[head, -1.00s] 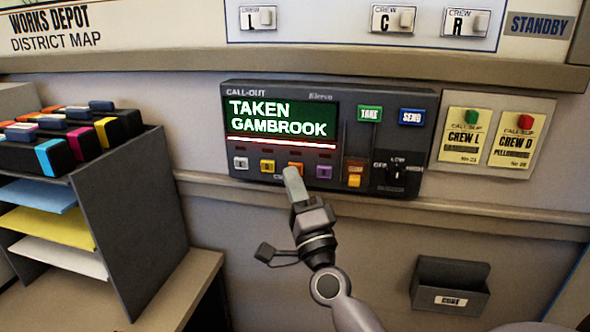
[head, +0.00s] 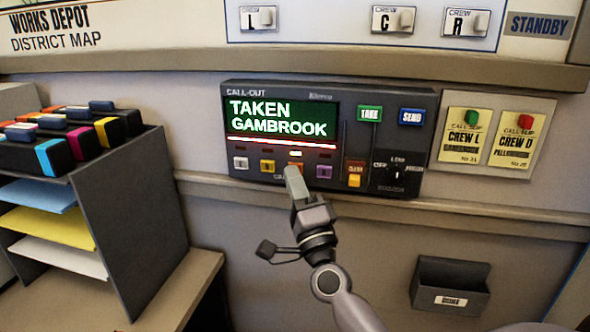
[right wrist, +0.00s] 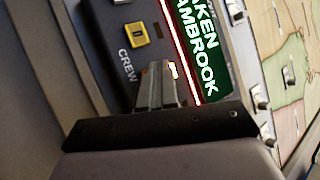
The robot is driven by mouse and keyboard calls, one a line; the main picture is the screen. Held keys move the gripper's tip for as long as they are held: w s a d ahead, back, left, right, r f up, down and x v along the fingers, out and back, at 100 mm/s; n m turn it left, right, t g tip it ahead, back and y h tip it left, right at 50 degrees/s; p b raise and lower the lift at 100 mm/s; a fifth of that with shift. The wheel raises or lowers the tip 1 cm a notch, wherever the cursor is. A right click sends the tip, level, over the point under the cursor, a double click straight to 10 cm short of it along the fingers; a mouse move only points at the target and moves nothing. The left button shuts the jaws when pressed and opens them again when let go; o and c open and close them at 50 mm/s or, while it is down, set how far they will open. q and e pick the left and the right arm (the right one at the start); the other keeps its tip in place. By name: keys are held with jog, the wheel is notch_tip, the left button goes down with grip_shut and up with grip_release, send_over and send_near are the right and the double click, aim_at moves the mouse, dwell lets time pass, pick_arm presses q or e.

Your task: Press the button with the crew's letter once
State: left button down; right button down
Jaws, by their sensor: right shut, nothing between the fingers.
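The dark call-out box (head: 330,93) on the wall has a green screen (head: 280,119) reading TAKEN GAMBROOK. Along its lower edge sit a white button (head: 241,163), a yellow button (head: 267,166), an orange button (head: 298,168) and a purple button (head: 324,172); their letters are too small to read. The small lamp (head: 295,153) above the orange button is lit. My right gripper (head: 292,172) is shut and empty, its tips at the orange button and mostly hiding it. In the right wrist view the fingertips (right wrist: 158,72) cover that spot beside the lit lamp. My left gripper is not in view.
Green TAKE (head: 369,114) and blue SEND (head: 411,117) buttons and a rotary knob (head: 397,174) share the box. Two yellow call slips, CREW L (head: 463,142) and CREW D (head: 513,150), hang to the right. A rail runs below; a paper rack (head: 130,210) stands left.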

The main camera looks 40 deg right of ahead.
jog(key=shift+s+a, duration=0.5)
jog(key=shift+a, duration=0.1)
jog(key=shift+s+a+p, duration=0.7)
jog(key=shift+s+a, duration=0.95)
jog(key=shift+a, duration=0.25)
